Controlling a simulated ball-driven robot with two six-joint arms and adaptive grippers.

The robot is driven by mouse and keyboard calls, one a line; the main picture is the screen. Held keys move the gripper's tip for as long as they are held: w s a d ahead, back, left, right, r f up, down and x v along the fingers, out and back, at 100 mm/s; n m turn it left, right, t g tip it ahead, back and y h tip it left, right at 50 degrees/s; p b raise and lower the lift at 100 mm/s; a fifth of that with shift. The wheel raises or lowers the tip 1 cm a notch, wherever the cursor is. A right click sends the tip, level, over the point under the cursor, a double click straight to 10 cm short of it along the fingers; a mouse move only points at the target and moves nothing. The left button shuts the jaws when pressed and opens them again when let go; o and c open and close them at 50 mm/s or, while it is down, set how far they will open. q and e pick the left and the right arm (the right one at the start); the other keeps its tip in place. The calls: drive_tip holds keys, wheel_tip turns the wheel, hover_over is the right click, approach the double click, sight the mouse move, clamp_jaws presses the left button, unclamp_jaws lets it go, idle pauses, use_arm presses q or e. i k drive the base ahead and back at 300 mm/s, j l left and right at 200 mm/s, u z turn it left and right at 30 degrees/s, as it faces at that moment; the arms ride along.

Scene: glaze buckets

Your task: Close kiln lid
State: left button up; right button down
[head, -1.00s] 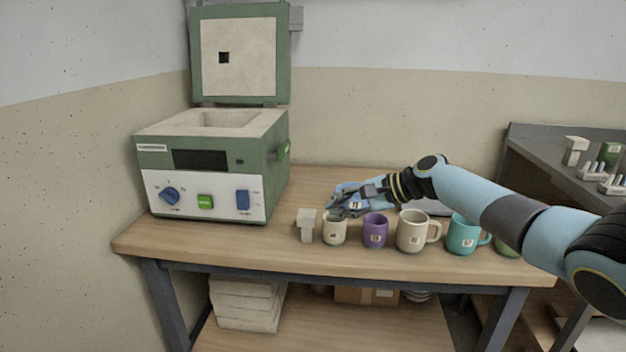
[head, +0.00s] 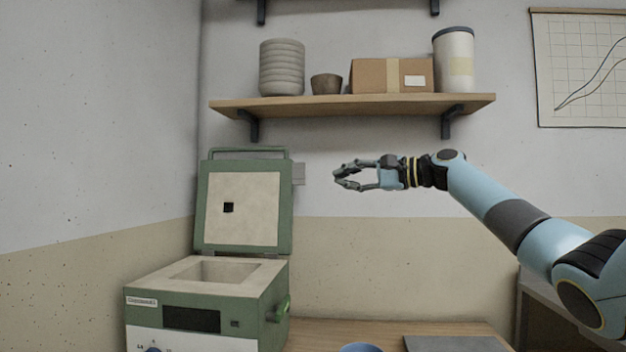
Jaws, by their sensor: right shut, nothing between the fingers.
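The green kiln (head: 254,311) stands at the lower left, its pale square chamber open to view. Its lid (head: 254,205) stands upright at the back, open, with a pale inner face and a small dark square hole. A green bar handle (head: 250,151) runs along the lid's top edge. My right gripper (head: 337,179) is in the air to the right of the lid, level with its upper part and apart from it. It points left and is shut with nothing in it. My left gripper is not in view.
A wall shelf (head: 350,105) above holds a stack of bowls (head: 282,68), a brown pot (head: 326,84), a cardboard box (head: 375,76) and a white canister (head: 454,60). A grey slab (head: 455,343) and a blue round rim (head: 360,348) show on the wooden table (head: 330,332).

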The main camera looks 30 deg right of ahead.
sight(261, 190)
drive_tip(key=i+l, duration=1.1)
drive_tip(key=i, duration=0.05)
